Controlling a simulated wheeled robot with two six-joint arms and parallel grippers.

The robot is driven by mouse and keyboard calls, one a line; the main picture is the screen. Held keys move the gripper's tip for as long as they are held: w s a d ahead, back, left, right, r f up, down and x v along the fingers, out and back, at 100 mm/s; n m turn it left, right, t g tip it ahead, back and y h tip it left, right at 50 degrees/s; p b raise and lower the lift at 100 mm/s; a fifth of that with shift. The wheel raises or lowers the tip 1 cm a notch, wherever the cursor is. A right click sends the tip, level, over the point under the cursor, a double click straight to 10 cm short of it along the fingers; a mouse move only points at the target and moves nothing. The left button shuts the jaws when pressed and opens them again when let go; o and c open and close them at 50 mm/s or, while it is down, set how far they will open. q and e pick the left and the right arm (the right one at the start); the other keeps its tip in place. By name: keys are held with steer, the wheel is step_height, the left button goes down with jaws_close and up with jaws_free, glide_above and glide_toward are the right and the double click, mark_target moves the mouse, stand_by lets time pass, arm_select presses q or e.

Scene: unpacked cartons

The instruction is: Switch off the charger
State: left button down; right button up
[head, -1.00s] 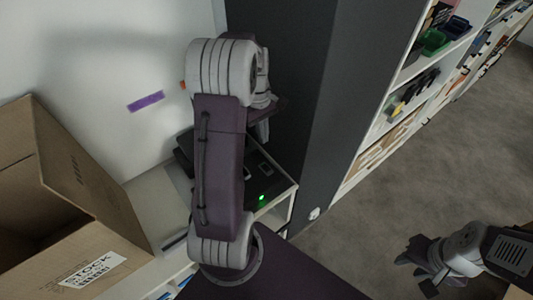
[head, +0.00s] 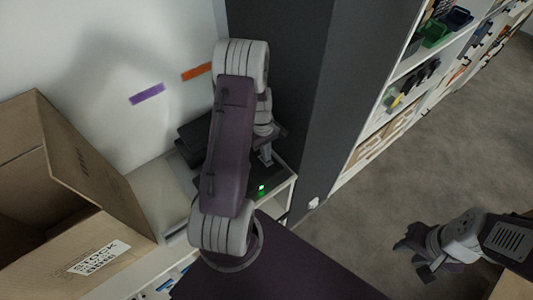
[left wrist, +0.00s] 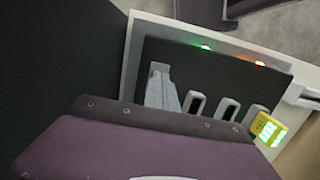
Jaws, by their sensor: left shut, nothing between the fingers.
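The charger (head: 281,176) is a black unit on the white shelf top by the dark pillar, largely behind my left arm. A green light glows on it. In the left wrist view the charger (left wrist: 225,68) is a dark panel with a green and an orange light along its far edge and several pale-rimmed slots. A yellow item (left wrist: 268,128) with a lit green face sits at its right end. My left gripper (head: 267,157) is shut and empty, pointing down over the charger; its fingertips (left wrist: 160,70) appear over the panel's left part. Whether they touch it is unclear. My right gripper (head: 408,247) is far from it.
An open cardboard box (head: 95,240) stands left of the charger. The dark pillar (head: 325,95) rises close on the right. Purple (head: 147,94) and orange (head: 197,71) strips mark the wall. A shelf unit with bins (head: 432,40) stands beyond; open floor lies right.

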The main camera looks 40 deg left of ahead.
arm_select(q)
steer(key=shift+f, duration=0.25)
steer(key=shift+a+f, duration=0.15)
arm_select(e)
steer(key=shift+w+a, duration=0.1)
steer(key=shift+a, duration=0.05)
